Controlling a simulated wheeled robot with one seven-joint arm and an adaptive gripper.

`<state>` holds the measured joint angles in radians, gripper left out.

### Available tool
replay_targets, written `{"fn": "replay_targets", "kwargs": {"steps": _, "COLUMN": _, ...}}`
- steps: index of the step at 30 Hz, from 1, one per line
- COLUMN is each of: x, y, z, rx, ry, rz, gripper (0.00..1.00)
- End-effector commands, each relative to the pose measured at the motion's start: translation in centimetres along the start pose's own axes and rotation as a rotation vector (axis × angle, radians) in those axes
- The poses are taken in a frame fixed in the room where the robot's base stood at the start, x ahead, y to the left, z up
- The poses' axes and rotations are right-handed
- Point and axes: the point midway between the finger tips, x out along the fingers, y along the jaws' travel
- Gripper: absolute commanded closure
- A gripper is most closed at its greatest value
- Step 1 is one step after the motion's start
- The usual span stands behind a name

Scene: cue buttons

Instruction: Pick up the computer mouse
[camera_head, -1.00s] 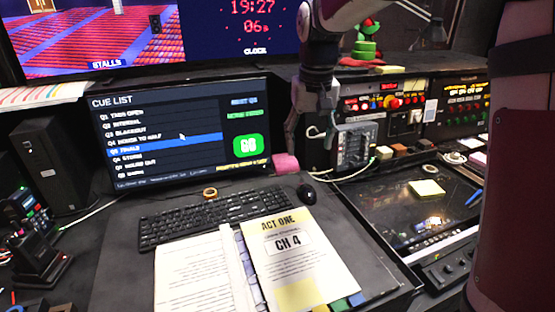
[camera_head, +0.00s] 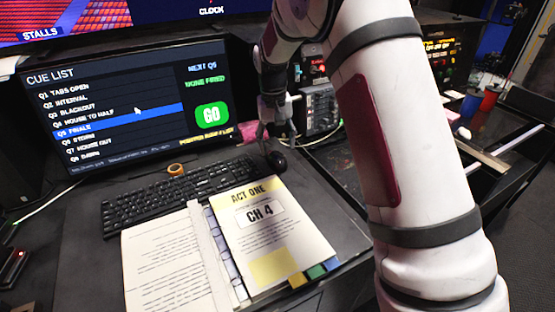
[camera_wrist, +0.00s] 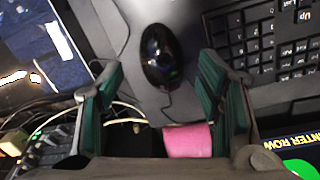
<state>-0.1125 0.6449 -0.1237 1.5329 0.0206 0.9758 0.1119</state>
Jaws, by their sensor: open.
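The black computer mouse (camera_head: 277,160) lies on the dark desk, just right of the keyboard's far end. In the wrist view the mouse (camera_wrist: 161,56) is ahead of and roughly between the open fingers of my gripper (camera_wrist: 160,85), with no finger touching it. In the head view my gripper (camera_head: 266,135) hangs over the desk close behind the mouse, its fingertips partly hard to make out. Nothing is between the fingers at their tips.
The black keyboard (camera_head: 180,192) lies left of the mouse. An open script binder (camera_head: 270,225) lies in front. A monitor (camera_head: 130,110) stands behind. A pink block (camera_wrist: 188,140) and cables (camera_wrist: 120,108) show near the gripper's base in the wrist view.

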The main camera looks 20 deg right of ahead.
Motion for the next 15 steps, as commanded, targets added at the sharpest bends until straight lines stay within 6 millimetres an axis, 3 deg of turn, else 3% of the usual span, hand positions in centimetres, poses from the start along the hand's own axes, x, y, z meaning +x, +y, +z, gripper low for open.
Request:
{"fn": "replay_targets", "kwargs": {"steps": 7, "x": 1.8, "y": -0.1, "z": -0.1, "rx": 0.000, "ry": -0.001, "rz": 0.000, "gripper": 0.40}}
{"fn": "replay_targets", "kwargs": {"steps": 15, "x": 5.4, "y": -0.3, "z": -0.4, "rx": 0.000, "ry": -0.001, "rz": 0.000, "gripper": 0.40}}
